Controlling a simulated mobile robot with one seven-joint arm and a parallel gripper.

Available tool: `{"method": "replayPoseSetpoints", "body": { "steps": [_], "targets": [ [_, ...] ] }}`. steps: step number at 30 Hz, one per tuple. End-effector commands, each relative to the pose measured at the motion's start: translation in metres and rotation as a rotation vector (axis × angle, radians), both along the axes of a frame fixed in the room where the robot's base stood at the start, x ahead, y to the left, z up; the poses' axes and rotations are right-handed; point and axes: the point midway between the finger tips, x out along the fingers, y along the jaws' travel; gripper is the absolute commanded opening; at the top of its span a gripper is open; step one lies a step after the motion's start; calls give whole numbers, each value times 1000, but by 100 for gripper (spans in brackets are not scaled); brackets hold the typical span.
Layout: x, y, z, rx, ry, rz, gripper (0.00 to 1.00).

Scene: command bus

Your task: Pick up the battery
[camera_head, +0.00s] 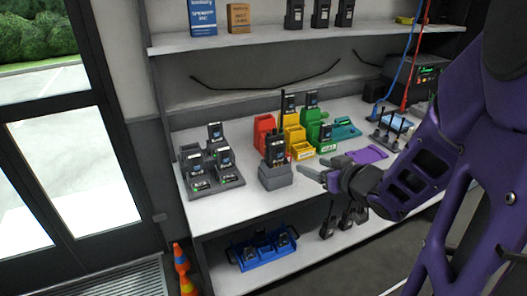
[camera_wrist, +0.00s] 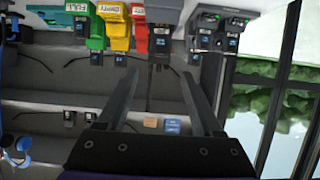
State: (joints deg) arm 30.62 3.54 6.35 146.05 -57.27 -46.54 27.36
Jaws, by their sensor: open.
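Several dark battery-like packs with small screens sit in a grey multi-slot charger (camera_head: 222,188) on the left of the bench; which one is the battery, I cannot tell. Similar dark packs stand in the green bin (camera_head: 312,125) and yellow bin (camera_head: 297,133). A black handheld radio (camera_head: 275,150) with a tall antenna stands upright in a grey block (camera_head: 274,178). My gripper (camera_head: 311,174) is open and empty, just right of that block in the head view. In the wrist view the fingers (camera_wrist: 161,75) are apart, with the radio (camera_wrist: 161,42) beyond them.
A red bin (camera_head: 263,128) stands behind the radio. A purple mat (camera_head: 367,155) lies to the right. The upper shelf (camera_head: 255,36) overhangs the bench and holds boxes and radios. A blue tray (camera_head: 262,252) is on the lower shelf. Bare bench lies before the charger.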

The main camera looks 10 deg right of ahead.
Motion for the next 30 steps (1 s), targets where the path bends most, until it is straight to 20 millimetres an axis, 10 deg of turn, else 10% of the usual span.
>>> {"method": "replayPoseSetpoints", "body": {
  "steps": [13,30],
  "targets": [
    [23,10,-8,5,-5,13,68],
    [106,36,-47,2,-9,11,68]
  ]
}}
